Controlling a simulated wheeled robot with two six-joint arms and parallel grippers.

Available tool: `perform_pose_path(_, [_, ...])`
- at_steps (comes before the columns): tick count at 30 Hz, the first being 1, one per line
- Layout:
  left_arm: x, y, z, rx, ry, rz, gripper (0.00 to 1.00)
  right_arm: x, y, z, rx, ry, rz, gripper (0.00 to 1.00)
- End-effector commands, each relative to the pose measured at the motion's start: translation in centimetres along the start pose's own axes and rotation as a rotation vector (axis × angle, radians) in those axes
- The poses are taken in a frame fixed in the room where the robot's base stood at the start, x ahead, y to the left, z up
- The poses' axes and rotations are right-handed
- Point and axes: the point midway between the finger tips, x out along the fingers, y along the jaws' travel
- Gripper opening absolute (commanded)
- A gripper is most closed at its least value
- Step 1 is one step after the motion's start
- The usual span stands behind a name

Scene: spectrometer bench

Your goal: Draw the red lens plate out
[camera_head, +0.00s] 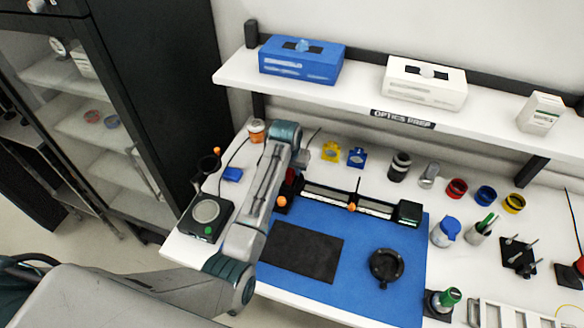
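My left arm reaches over the bench from the lower left. Its gripper (298,164) is near the left end of a dark rail (335,200), and the arm hides part of it. I cannot see whether its fingers are open or shut. A small red piece (291,175), perhaps the red lens plate, shows beside the gripper at the rail's left end and is mostly hidden. I cannot tell whether the gripper touches it. A yellow lens plate (331,152) and a blue lens plate (357,158) stand behind the rail. My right gripper is out of view.
A blue mat (355,288) carries a black pad (303,252) and a black ring-shaped part (387,266). Red, blue and yellow rings (486,195) stand at the right. A shelf (365,100) with boxes overhangs the back. A balance (206,216) sits at the left.

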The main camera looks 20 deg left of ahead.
Motion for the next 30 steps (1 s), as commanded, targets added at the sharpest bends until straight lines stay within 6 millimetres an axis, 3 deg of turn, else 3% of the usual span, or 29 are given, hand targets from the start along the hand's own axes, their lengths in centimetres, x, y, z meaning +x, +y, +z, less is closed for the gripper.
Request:
perform_pose_path(1, [0.0, 0.0, 0.0, 0.000, 0.000, 0.000, 0.12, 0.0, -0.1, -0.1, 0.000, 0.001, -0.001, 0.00])
perform_pose_path(3, [0.0, 0.0, 0.0, 0.000, 0.000, 0.000, 0.00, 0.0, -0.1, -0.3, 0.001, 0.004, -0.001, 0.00])
perform_pose_path(12, [-0.3, 0.0, -0.1, 0.000, 0.001, 0.000, 0.00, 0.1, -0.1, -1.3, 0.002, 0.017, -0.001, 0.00])
perform_pose_path(30, [-2.4, 0.0, -0.7, 0.000, 0.001, 0.000, 0.00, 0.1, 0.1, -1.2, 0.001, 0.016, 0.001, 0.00])
